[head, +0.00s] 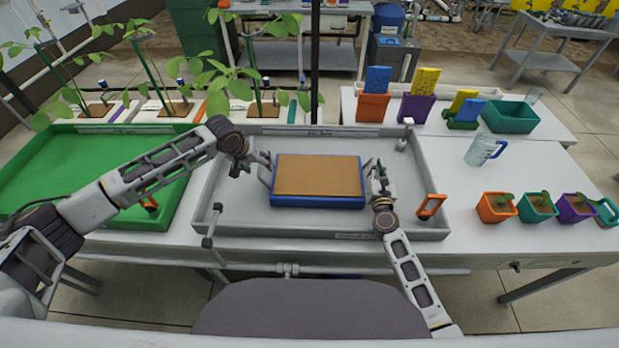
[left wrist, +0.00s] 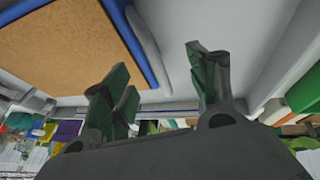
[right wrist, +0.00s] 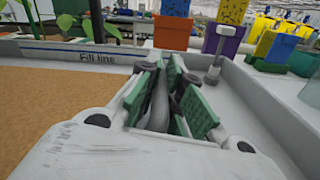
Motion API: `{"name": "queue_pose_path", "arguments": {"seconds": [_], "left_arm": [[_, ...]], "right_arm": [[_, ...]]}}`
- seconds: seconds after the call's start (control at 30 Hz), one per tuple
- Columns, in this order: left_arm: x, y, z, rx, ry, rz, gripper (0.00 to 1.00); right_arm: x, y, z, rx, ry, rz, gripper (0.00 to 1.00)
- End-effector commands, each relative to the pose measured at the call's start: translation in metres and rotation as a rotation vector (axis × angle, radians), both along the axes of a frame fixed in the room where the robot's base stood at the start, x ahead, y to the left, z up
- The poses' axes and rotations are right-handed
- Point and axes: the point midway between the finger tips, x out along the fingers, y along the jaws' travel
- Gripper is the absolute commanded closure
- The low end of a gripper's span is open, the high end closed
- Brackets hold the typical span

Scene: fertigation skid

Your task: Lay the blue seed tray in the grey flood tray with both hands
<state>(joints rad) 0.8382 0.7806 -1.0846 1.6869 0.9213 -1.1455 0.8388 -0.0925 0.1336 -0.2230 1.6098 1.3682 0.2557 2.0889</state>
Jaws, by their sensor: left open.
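The blue seed tray (head: 318,202), filled with brown soil, is inside the grey flood tray (head: 228,218); it looks level and low, near the floor. A grey handle stands at each short side. My left gripper (head: 262,160) is open and empty beside the left handle (head: 265,177). In the left wrist view the handle (left wrist: 148,50) lies outside the gap between the fingers (left wrist: 165,85). My right gripper (head: 372,168) is at the right side; in the right wrist view its green-padded fingers (right wrist: 168,95) are closed around the grey right handle (right wrist: 159,105).
A green tray (head: 80,165) with plants behind it stands at left. At right, the white bench holds a clear jug (head: 482,150), several small pots (head: 497,206) and a teal bin (head: 510,116). An orange-handled valve (head: 431,206) stands by the flood tray's right wall.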

Motion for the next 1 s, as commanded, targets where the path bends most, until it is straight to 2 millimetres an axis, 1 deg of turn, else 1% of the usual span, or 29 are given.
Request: {"name": "queue_pose_path", "arguments": {"seconds": [0.03, 0.4, 0.6, 0.8, 1.0], "left_arm": [[-0.002, 0.002, 0.006, 0.0, -0.001, 0.0, 0.41], [-0.021, 0.012, 0.053, -0.001, -0.002, 0.002, 0.41], [-0.031, 0.017, 0.074, 0.001, -0.001, 0.002, 0.41], [-0.035, 0.018, 0.084, 0.001, 0.0, 0.001, 0.41], [-0.035, 0.018, 0.085, 0.001, 0.0, 0.001, 0.41]], "right_arm": [[0.001, 0.0, 0.002, 0.0, -0.004, -0.001, 0.73], [0.001, 0.0, 0.002, 0.0, -0.004, -0.001, 0.72], [0.001, 0.0, 0.002, 0.001, -0.004, -0.001, 0.72], [0.001, 0.0, 0.002, 0.0, -0.003, -0.001, 0.71], [0.0, 0.0, 0.001, 0.0, -0.002, 0.0, 0.71]]}}
